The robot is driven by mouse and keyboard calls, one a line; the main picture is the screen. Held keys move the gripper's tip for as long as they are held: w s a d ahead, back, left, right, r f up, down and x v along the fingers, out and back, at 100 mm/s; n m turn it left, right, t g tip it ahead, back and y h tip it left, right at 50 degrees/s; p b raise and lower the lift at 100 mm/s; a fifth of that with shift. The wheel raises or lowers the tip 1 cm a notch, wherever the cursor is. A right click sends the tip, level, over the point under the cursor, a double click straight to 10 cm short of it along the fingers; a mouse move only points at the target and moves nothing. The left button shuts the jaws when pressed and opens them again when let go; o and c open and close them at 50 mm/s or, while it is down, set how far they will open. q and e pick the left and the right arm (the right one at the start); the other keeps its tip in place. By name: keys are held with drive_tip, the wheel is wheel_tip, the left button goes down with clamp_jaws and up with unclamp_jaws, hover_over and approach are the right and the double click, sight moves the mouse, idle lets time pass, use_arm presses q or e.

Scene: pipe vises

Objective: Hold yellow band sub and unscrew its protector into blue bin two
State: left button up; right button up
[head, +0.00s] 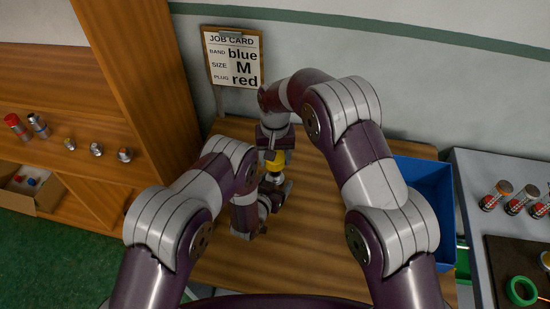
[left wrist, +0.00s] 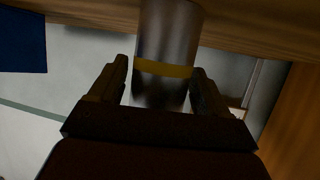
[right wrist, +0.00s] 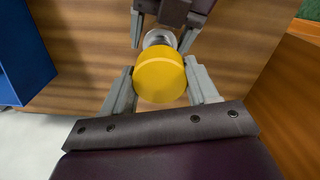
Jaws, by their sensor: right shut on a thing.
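The metal sub (left wrist: 167,35) stands between the fingers of my left gripper (left wrist: 163,85), with its yellow band (left wrist: 163,68) near them; whether both fingers touch it is unclear. In the head view my left gripper (head: 273,195) is low over the table, below the yellow protector (head: 273,165). My right gripper (right wrist: 162,85) is shut on the round yellow protector (right wrist: 160,76), above the left gripper. The protector's threads are hidden. A blue bin (head: 425,185) stands right of my right arm; no number shows on it.
The wooden table (head: 310,240) is clear around the grippers. A job card (head: 233,58) hangs on the wall. A shelf at left holds several small parts and a cardboard box (head: 35,190). A grey bench (head: 475,180) at right carries several tubes and a green ring (head: 521,291).

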use_arm(q)
drive_tip(key=shift+o, duration=0.6)
drive_tip(key=shift+s+a+r, duration=0.15)
drive_tip(key=shift+s, duration=0.2)
use_arm(e)
drive_tip(key=shift+f, duration=0.15)
drive_tip(key=shift+f+b, duration=0.65)
drive_tip(key=shift+b, duration=0.15)
use_arm(q)
drive_tip(key=v, duration=1.1)
drive_tip(key=shift+a, duration=0.1)
